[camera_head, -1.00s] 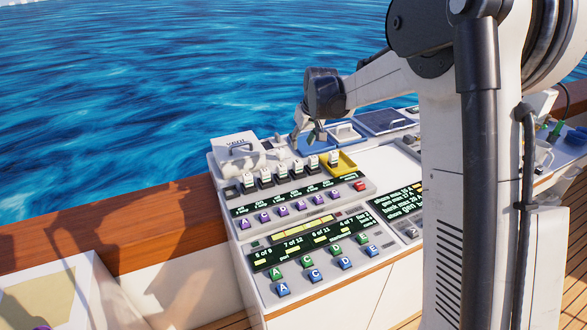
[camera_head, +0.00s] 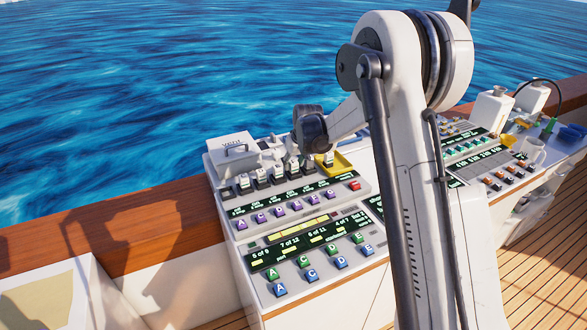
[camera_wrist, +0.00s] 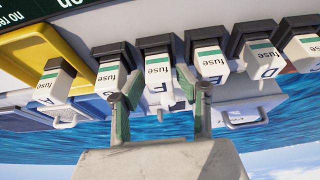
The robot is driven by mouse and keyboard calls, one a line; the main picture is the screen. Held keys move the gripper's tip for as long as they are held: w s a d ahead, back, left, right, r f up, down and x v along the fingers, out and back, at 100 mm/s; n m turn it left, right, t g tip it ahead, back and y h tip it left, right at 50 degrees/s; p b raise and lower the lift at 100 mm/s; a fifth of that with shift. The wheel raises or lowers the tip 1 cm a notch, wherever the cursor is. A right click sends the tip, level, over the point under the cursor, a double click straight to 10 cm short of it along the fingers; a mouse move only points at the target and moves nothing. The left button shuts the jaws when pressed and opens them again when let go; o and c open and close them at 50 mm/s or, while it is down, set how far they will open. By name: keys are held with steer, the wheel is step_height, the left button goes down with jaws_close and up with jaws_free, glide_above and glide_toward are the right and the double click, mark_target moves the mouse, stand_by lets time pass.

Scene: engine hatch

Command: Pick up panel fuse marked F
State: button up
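In the wrist view a row of white fuses with green stripes and black tops runs across the panel. The fuse between my fingers (camera_wrist: 158,68) carries a letter that looks like F, though it is small and blurred. My gripper (camera_wrist: 160,88) is open, with one green-tipped finger on each side of that fuse; I cannot tell whether they touch it. The neighbouring fuse (camera_wrist: 208,62), apparently marked E, is partly behind the right finger. In the head view my wrist hangs over the fuse row (camera_head: 261,178) and hides some of it.
A fuse marked A (camera_wrist: 55,82) sits in a yellow tray (camera_wrist: 22,45), left of the row in the wrist view. Fuse D (camera_wrist: 264,60) is to the right. Neighbouring fuses leave narrow gaps. A white handled box (camera_head: 231,152) stands behind the panel's left end.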

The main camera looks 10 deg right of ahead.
steer(key=shift+w+f, duration=0.1)
steer(key=shift+f, duration=0.15)
steer(key=shift+c, duration=0.3)
jaws_close()
steer(key=shift+r, duration=0.1)
